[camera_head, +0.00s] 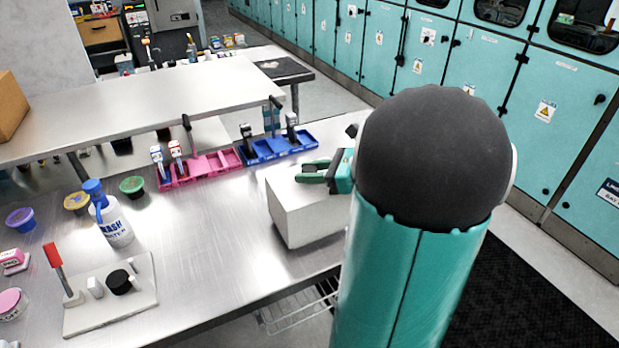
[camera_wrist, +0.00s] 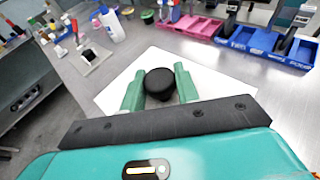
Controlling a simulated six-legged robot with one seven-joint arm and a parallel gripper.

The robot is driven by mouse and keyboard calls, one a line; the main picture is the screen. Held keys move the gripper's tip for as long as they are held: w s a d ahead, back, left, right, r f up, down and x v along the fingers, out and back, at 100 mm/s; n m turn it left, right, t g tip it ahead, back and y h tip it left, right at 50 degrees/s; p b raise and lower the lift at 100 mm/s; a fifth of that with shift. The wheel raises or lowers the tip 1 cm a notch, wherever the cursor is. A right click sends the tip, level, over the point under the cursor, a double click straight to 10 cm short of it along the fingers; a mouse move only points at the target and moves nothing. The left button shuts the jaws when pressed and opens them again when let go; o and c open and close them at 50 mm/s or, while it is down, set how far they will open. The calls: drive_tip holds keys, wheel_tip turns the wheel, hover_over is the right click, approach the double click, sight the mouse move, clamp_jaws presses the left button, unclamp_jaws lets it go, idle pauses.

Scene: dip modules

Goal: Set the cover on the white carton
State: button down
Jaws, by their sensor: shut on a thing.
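The white carton (camera_head: 310,222) stands near the right end of the steel bench in the head view. My gripper (camera_head: 316,172) is just over its top, reaching in from the right. In the wrist view, my gripper (camera_wrist: 158,88) is shut on the round black knob (camera_wrist: 160,80) of the white cover (camera_wrist: 218,84). The cover lies flat beneath the fingers and looks level on the carton's top. No clear gap shows between cover and carton, but I cannot tell whether it is fully seated. My arm hides the carton's right side.
A pink bin (camera_head: 208,167) and a blue bin (camera_head: 282,148) stand behind the carton. A wash bottle (camera_head: 115,225) and a white board with a red-handled lever (camera_head: 112,300) are at left. Bare bench lies left of the carton; teal cabinets (camera_head: 450,50) line the back.

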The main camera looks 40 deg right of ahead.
drive_tip(key=shift+f, duration=0.85)
drive_tip(key=shift+f, duration=0.3)
drive_tip(key=c, duration=1)
unclamp_jaws()
drive_tip(key=shift+c, duration=0.2)
